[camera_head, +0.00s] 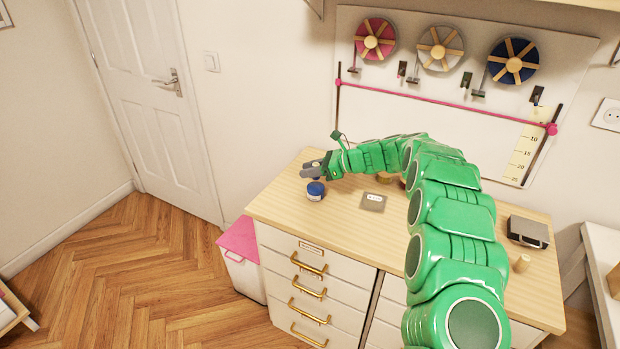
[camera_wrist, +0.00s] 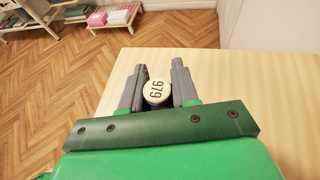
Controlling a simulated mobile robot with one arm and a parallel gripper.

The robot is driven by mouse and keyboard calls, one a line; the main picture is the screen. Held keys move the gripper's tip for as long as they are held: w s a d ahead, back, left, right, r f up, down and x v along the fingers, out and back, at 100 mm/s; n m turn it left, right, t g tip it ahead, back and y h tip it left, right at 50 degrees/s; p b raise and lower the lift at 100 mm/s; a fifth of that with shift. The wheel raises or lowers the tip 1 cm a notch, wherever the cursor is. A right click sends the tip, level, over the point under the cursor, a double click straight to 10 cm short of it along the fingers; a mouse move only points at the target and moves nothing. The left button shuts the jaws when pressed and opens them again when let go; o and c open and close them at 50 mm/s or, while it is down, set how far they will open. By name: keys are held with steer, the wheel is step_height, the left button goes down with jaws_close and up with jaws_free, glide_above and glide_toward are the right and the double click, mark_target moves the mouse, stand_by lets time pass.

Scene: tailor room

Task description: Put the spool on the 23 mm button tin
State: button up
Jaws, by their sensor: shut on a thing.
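The spool (camera_head: 316,192), dark blue with a pale band, is near the left end of the wooden dresser top. My gripper (camera_head: 312,170) is at its upper side. In the wrist view the spool's pale round end (camera_wrist: 157,92), marked with digits, shows between the two grey fingers of my gripper (camera_wrist: 158,82), which are shut on it. Whether the spool touches the dresser top is unclear. A flat grey square piece with a white label (camera_head: 373,202) lies to the right; its print is too small to read, so I cannot tell whether it is the 23 mm button tin.
The dresser top (camera_head: 300,208) is bare around the spool. My green arm hides part of its middle. A dark grey box (camera_head: 528,232) and a small wooden peg (camera_head: 521,263) stand at the right. A pink-lidded bin (camera_head: 240,240) stands left of the dresser.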

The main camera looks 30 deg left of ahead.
mark_target(310, 185)
steer(key=shift+w+a+f, duration=0.1)
steer(key=shift+f, duration=1.6)
steer(key=o, duration=1)
steer(key=shift+f, duration=0.1)
steer(key=shift+r, duration=0.2)
steer(key=v, duration=1.2)
